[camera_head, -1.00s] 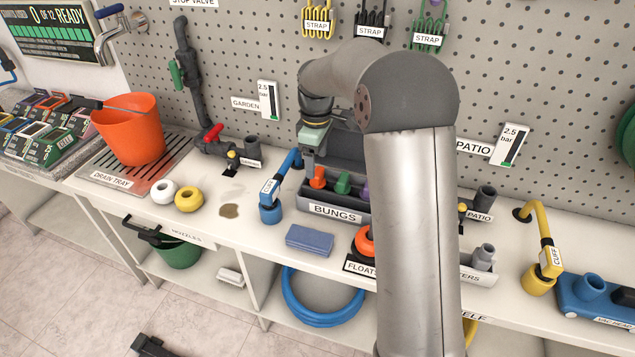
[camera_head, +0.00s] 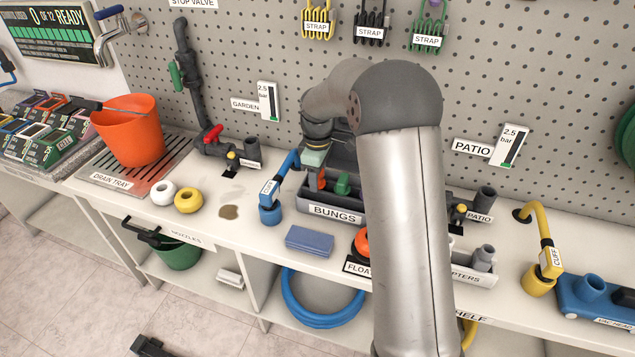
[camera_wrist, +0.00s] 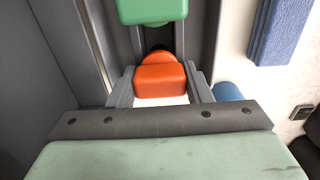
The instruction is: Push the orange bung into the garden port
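The orange bung (camera_wrist: 160,80) is in the wrist view, between the two fingertips of my gripper (camera_wrist: 160,88). A finger stands close on each side of it; I cannot tell whether they press on it. In the head view the orange bung (camera_head: 321,181) is partly covered by my gripper (camera_head: 317,172), at the left end of the grey BUNGS tray (camera_head: 335,212). The garden port (camera_head: 251,143) is a dark grey upright pipe end behind the GARDEN label, left of the tray. Its mouth appears empty.
A green bung (camera_head: 343,184) sits right of the orange one. A blue cuff hose (camera_head: 270,212) stands between the tray and the garden port. A blue sponge (camera_head: 310,240) lies in front.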

